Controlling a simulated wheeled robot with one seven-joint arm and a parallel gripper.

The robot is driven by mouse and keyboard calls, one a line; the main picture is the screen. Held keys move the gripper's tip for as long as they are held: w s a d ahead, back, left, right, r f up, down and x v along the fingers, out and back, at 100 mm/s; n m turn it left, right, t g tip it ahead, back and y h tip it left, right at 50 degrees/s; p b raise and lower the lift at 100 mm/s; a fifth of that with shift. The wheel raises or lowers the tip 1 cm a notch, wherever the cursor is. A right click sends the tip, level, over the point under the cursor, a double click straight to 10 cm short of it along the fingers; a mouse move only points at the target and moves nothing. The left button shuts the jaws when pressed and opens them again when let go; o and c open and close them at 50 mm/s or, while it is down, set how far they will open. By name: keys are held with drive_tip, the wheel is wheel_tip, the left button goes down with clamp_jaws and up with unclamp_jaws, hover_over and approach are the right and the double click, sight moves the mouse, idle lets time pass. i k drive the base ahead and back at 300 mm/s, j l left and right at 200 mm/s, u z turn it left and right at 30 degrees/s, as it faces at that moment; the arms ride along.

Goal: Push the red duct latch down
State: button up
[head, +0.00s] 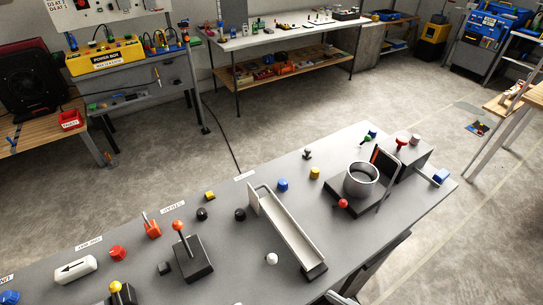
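Several red controls stand on the long grey bench (225,275), and none is clearly marked as the duct latch. A red ball handle (343,203) sits at the front of a dark base under a round metal cup (361,180). A red-orange ball lever (179,227) rises upright from a black block (194,258). A red knob (401,142) tops a grey box at the bench's far right end. My gripper is not in view, so its place relative to these is hidden.
A sloped metal channel (285,225) lies mid-bench, with a white knob (271,259) beside it. Blue, yellow and black knobs dot the bench. Open floor (300,110) lies behind it. A long table (280,35) and a power box (105,56) stand farther back.

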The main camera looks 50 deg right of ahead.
sight(342, 202)
drive_tip(key=k+l, duration=0.1)
drive_tip(key=k, duration=0.9)
drive_tip(key=z, duration=0.05)
